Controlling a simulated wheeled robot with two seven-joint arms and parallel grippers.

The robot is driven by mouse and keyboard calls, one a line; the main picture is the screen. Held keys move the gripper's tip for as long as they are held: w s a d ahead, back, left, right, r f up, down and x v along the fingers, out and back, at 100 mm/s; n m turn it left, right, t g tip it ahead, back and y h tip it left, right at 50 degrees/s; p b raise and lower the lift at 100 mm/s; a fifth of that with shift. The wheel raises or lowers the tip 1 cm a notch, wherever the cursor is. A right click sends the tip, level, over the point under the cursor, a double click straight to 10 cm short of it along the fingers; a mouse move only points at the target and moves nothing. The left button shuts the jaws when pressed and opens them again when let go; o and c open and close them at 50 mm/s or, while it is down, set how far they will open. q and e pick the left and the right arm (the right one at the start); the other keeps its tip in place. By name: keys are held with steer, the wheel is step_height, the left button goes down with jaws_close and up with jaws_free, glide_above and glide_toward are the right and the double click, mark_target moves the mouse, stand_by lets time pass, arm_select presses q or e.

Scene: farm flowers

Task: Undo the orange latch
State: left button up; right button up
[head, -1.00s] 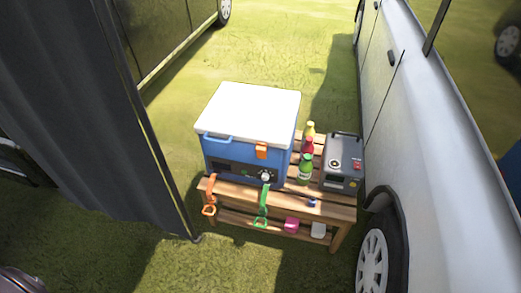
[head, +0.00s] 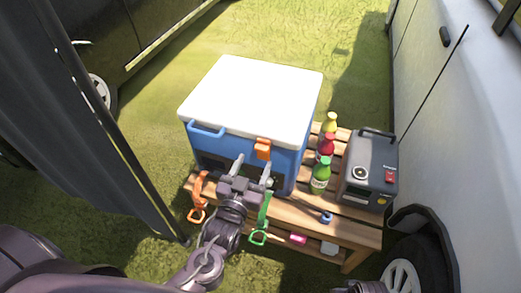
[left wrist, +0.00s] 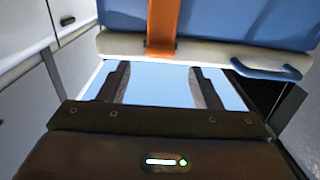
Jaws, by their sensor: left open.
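The orange latch (head: 263,148) sits on the front of a blue cooler (head: 287,165), at the edge of its white lid (head: 255,90). The lid lies closed. My left gripper (head: 254,165) is open in front of the cooler, its two fingers pointing at the front face just below the latch. Nothing shows between the fingers. In the left wrist view the orange latch (left wrist: 162,25) crosses the white rim, beyond the open fingers of my left gripper (left wrist: 158,82). The gap between fingers and latch is hard to judge. My right gripper is not in view.
The cooler stands on a slatted wooden table (head: 290,212). Yellow, red and green (head: 320,177) bottles and a grey power box (head: 368,172) stand at its right. A white vehicle (head: 440,120) is close on the right.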

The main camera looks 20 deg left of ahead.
mark_target(260, 150)
arm_select(q)
steer(key=shift+w, duration=2.7)
steer(key=shift+f, duration=0.1)
jaws_close()
